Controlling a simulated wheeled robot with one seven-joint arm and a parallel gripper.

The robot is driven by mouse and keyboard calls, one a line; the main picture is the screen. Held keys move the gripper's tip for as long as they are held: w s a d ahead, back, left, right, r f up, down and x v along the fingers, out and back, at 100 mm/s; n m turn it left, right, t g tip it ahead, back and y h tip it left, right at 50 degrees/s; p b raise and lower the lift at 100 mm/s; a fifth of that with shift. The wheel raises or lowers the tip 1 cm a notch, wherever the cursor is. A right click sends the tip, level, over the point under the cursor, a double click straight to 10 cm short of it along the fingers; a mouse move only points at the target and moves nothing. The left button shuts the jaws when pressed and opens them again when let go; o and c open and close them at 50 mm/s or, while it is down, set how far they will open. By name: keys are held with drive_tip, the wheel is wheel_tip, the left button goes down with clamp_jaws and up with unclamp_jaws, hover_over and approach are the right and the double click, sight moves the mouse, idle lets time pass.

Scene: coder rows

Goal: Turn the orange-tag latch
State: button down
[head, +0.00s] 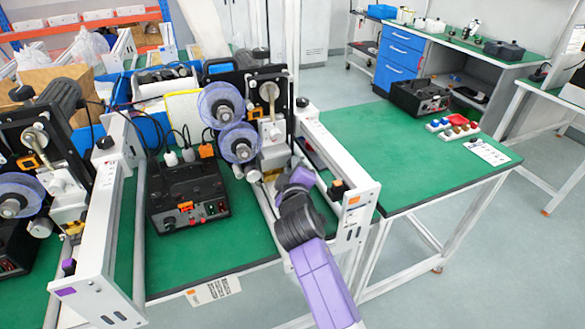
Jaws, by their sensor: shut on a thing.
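An orange tag (354,200) is on the white end plate of the right-hand coder frame (362,210), close to a black knob with an orange base (337,188). My purple and black arm rises from the bottom and bends left at the coder's front. My gripper (263,177) is small in view, low on the coder head below the two blue-purple reels (240,143). It is shut on a small part there, apart from the tagged end plate. The part is mostly hidden by the jaws and wrist, so its tag does not show.
A black control box (188,197) stands on the green bench left of my arm. Another coder frame with a purple tag (66,291) stands at left. The green bench top at right (400,160) is mostly clear, with a black box (420,97) at its far edge.

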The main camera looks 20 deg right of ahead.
drive_tip(key=shift+r, duration=0.1)
drive_tip(key=m+y+p, duration=0.2)
drive_tip(key=m+p, duration=0.1)
drive_tip(key=m+g+y+p, duration=0.1)
drive_tip(key=m+p, duration=0.1)
drive_tip(key=shift+d+r, duration=0.15)
drive_tip(key=shift+d, duration=0.1)
idle(0.4)
drive_tip(key=shift+m+y+p, duration=0.3)
drive_tip(key=c, duration=1.3)
unclamp_jaws()
drive_tip(key=shift+o, duration=0.2)
wheel_tip(320, 180, up, 20)
drive_tip(key=b, duration=0.1)
drive_tip(key=shift+b, duration=0.3)
